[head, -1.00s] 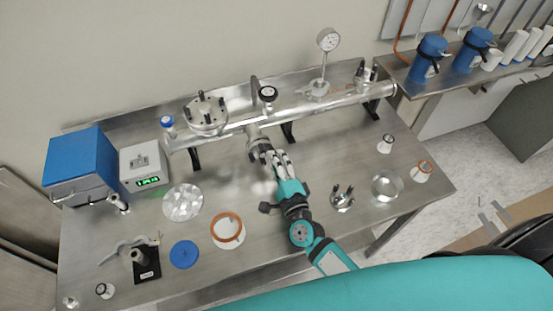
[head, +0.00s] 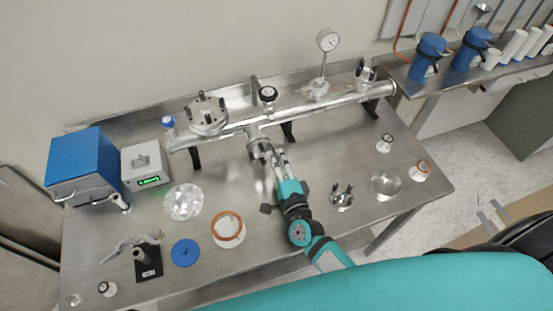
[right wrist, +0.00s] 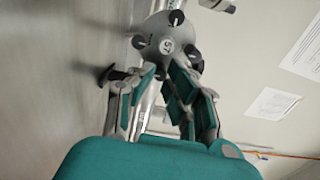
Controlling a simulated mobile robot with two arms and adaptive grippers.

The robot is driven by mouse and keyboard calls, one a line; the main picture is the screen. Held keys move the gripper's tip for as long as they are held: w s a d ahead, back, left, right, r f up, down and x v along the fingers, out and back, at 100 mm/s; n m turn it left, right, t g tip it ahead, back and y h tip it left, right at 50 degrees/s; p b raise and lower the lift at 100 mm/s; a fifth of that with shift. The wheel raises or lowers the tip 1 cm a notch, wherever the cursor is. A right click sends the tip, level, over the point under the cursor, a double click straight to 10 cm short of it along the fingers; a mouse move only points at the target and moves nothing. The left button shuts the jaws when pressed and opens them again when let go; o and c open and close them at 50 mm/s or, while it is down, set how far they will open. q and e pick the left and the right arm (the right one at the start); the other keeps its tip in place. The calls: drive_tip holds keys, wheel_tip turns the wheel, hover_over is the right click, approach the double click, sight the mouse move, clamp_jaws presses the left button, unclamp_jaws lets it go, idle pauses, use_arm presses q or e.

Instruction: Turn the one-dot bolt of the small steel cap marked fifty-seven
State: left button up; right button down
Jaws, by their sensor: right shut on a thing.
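The small steel cap (head: 262,151) sits on the end of the short branch of the steel tube. In the right wrist view the cap (right wrist: 158,46) shows a "57" mark on its face and several black-headed bolts around its rim. My right gripper (head: 277,158) is at the near right side of the cap. In the right wrist view its fingers (right wrist: 164,72) close around a bolt at the cap's lower rim, mostly hidden between the fingertips. The dots on the bolts are too small to tell. My left gripper is not in view.
The steel tube (head: 230,131) runs along the back of the table, with a dial gauge (head: 327,40) standing on it. A copper-coloured ring (head: 228,229), a blue lid (head: 185,253) and a bolted steel part (head: 341,197) lie in front.

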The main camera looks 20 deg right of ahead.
drive_tip(key=shift+n+p, duration=0.3)
drive_tip(key=shift+n, duration=0.6)
idle(1.1)
drive_tip(key=c, duration=1.3)
unclamp_jaws()
drive_tip(key=shift+w, duration=0.1)
drive_tip(key=shift+s+d, duration=0.1)
drive_tip(key=shift+s, duration=3.95)
